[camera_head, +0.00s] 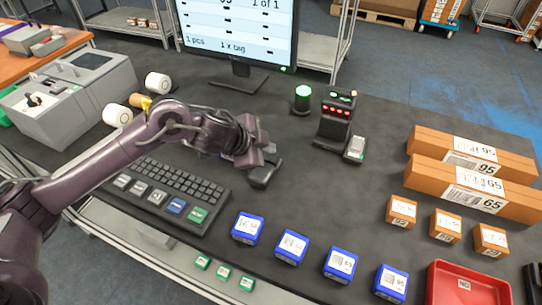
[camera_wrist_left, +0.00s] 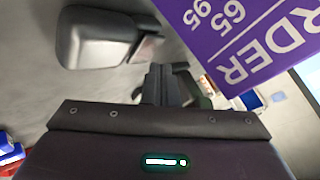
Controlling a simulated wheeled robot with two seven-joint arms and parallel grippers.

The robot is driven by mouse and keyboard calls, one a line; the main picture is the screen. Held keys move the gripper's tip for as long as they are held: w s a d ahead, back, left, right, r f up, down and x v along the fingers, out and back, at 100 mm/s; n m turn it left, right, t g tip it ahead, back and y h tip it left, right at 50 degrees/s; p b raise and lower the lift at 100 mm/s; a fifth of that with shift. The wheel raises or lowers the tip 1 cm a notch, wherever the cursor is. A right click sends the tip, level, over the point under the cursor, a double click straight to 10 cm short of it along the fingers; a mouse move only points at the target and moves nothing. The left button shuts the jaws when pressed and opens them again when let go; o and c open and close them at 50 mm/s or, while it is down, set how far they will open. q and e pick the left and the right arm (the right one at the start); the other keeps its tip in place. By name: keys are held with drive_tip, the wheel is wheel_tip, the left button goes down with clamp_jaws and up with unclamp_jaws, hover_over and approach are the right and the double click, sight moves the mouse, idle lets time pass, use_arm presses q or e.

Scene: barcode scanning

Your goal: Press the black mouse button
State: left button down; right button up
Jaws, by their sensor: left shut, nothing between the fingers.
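The black mouse (camera_head: 264,174) lies on the dark table right of the keyboard, partly hidden by my left gripper. My left gripper (camera_head: 270,154) is shut and empty. In the head view it overlaps the upper part of the mouse; I cannot tell whether it touches it. In the left wrist view the shut fingers of my left gripper (camera_wrist_left: 165,84) show in the middle, and a dark rounded object with a grey side, likely the mouse (camera_wrist_left: 92,38), is at the upper left.
The black keyboard (camera_head: 173,190) lies left of the mouse, and the monitor stand (camera_head: 240,82) is behind. A scanner stand (camera_head: 334,122) and green-topped button (camera_head: 302,97) stand to the right. Blue boxes (camera_head: 292,246) line the front. A purple printed sheet (camera_wrist_left: 245,40) shows in the wrist view.

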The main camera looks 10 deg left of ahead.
sight(267, 158)
idle(0.8)
use_arm(q)
drive_tip(key=shift+f, duration=0.4)
drive_tip(key=shift+s+f+b, duration=0.3)
drive_tip(key=shift+f+b, duration=0.15)
drive_tip(key=shift+f, duration=0.45)
idle(0.8)
drive_tip(key=shift+w, duration=0.1)
drive_tip(key=shift+w+a+r, duration=0.1)
drive_tip(key=shift+r, duration=0.05)
drive_tip(key=shift+w+r+p, duration=0.15)
drive_tip(key=shift+r+p, duration=0.45)
drive_tip(key=shift+w+r+p, duration=0.15)
drive_tip(key=shift+r+p, duration=0.45)
wheel_tip(267, 158, up, 5)
drive_tip(key=p, duration=0.5)
drive_tip(key=shift+r, duration=0.1)
